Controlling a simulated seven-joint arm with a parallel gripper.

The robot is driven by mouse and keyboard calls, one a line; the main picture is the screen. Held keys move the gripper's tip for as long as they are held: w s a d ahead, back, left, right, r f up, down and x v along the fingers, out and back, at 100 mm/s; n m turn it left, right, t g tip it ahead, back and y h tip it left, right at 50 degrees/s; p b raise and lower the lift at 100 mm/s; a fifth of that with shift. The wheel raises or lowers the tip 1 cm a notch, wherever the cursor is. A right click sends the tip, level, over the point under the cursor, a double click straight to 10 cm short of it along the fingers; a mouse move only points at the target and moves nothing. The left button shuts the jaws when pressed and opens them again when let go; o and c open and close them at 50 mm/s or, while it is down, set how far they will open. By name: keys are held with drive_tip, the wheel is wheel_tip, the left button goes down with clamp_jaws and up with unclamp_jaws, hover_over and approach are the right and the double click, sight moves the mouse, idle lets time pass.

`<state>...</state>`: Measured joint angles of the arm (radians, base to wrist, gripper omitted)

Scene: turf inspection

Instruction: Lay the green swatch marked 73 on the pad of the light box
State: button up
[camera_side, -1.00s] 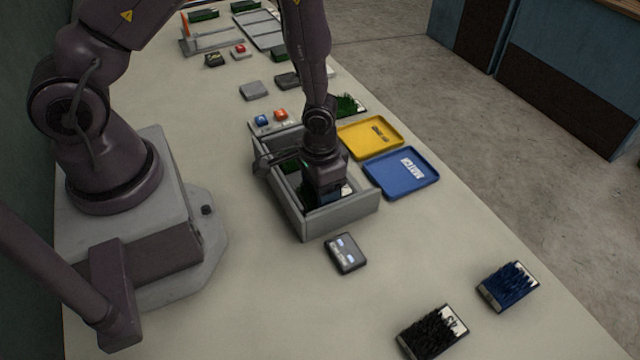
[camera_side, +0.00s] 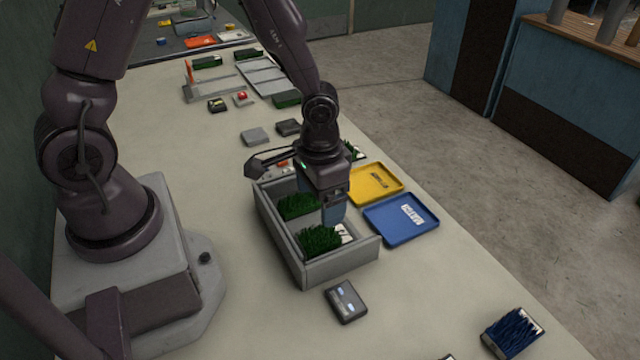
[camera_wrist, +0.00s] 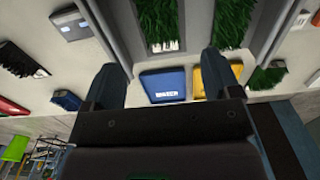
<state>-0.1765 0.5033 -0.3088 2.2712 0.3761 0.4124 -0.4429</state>
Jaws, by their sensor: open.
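My gripper (camera_side: 333,217) is open and empty, pointing down above the grey open box (camera_side: 343,264). In the wrist view its two fingers (camera_wrist: 162,62) stand apart with nothing between them. One green swatch (camera_side: 320,240) lies in the near part of the box, with a white label strip. Another green swatch (camera_side: 297,206) lies in the farther part. Both swatches show in the wrist view, the left one (camera_wrist: 166,22) and the right one (camera_wrist: 232,22). Their numbers are too small to read. I cannot tell which thing is the light box.
A yellow tray (camera_side: 374,198) and a blue tray (camera_side: 386,232) lie right of the box. A small grey device (camera_side: 346,301) lies in front, and a blue swatch (camera_side: 510,333) at the front right. Grey and dark blocks lie behind. The bench left of the front device is clear.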

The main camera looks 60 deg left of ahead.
drive_tip(key=s+a+r+t, duration=0.1)
drive_tip(key=s+r, duration=0.4)
drive_tip(key=r, duration=0.7)
drive_tip(key=s+a+r+t, duration=0.2)
drive_tip(key=s+r+t, duration=0.2)
drive_tip(key=r, duration=0.8)
drive_tip(key=shift+s+r+t, duration=0.3)
drive_tip(key=shift+s, duration=0.45)
drive_tip(key=shift+c, duration=0.2)
